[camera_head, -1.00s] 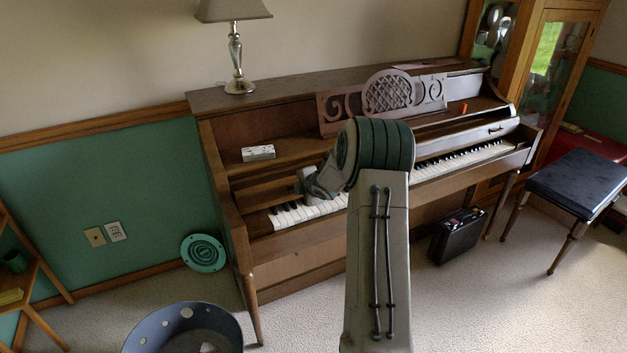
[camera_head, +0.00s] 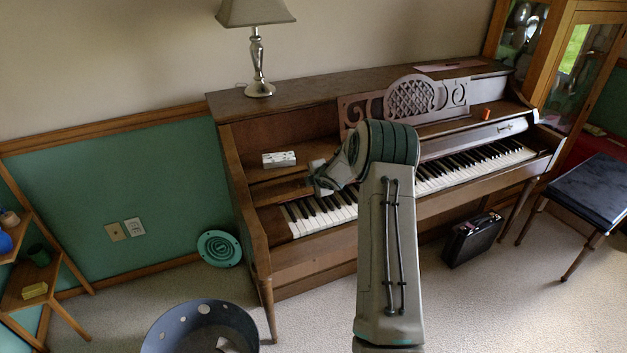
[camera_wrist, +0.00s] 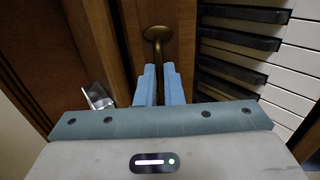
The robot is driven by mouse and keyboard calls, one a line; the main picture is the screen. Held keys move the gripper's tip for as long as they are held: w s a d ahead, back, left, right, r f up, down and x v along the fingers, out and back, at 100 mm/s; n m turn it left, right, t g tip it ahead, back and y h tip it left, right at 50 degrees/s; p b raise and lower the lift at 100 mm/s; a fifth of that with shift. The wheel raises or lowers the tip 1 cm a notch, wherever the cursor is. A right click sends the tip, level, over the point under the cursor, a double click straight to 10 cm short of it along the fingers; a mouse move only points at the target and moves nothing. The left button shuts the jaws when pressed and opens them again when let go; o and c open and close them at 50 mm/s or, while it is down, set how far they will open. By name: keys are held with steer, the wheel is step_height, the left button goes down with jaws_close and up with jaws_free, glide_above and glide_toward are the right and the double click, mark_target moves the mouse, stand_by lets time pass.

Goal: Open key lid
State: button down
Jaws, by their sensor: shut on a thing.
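The piano (camera_head: 305,257) stands against the wall. Its key lid (camera_head: 280,192) is pushed back, and the white and black keys (camera_head: 470,167) show along the keyboard. My arm hides the middle of them. My gripper (camera_wrist: 159,70) is shut on a brass knob (camera_wrist: 157,34) on the lid's wooden front strip (camera_wrist: 136,16), with the knob's stem running down between the blue fingers. In the head view my gripper (camera_head: 320,180) is at the left part of the lid, and its fingertips are hard to make out. In the wrist view the keys (camera_wrist: 285,70) lie to the right.
A white box (camera_head: 279,159) lies on the piano ledge, and a carved music stand (camera_head: 410,99) rises behind my arm. A lamp (camera_head: 260,70) stands on top. A bin (camera_head: 200,325) is on the floor at front left, a bench (camera_head: 590,185) at right.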

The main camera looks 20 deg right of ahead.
steer(key=shift+w+r, duration=0.1)
steer(key=shift+r, duration=0.05)
steer(key=c, duration=1.6)
jaws_free()
steer(key=v, duration=1.4)
